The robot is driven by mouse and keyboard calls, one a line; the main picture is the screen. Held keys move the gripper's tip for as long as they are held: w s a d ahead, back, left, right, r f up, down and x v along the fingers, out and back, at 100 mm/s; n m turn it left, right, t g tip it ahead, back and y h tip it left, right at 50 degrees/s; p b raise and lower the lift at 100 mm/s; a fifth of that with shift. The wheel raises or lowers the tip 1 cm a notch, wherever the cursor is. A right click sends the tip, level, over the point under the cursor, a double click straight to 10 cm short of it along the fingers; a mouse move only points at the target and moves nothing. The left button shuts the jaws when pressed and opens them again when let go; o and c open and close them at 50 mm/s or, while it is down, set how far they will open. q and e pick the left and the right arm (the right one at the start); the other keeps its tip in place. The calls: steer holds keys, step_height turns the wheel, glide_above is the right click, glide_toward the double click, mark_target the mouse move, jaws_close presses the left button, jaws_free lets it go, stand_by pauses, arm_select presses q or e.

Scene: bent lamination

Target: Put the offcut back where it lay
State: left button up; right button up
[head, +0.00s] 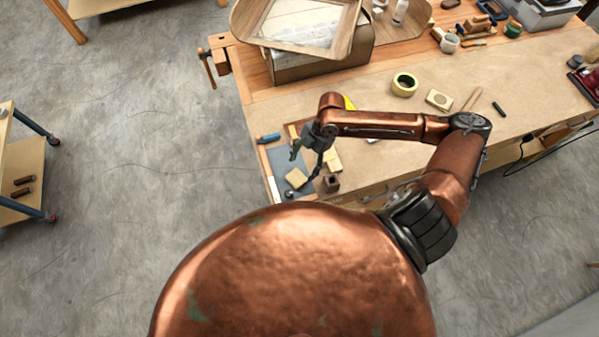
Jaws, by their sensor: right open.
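A small pale square wood piece (296,178) lies on a grey mat (275,163) at the bench's near left corner. A second pale wood piece (333,160) lies just right of my right gripper (304,165). I cannot tell which of these is the offcut. My right gripper is open and points down over the mat, above and between the two pieces. At this size I see no wood between its fingers, and its height over the mat is unclear. My right arm hides part of the bench behind it. My left gripper is not in view.
A dark brown block (331,184) stands near the bench's front edge, right of the gripper. A blue-handled tool (268,138) lies behind the mat. Yellow tape (404,84) and a pale block (439,99) lie farther back. A large box (318,62) fills the back left.

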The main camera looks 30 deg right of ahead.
steer(key=v, duration=0.6)
steer(key=shift+r, duration=0.35)
steer(key=shift+d, duration=0.1)
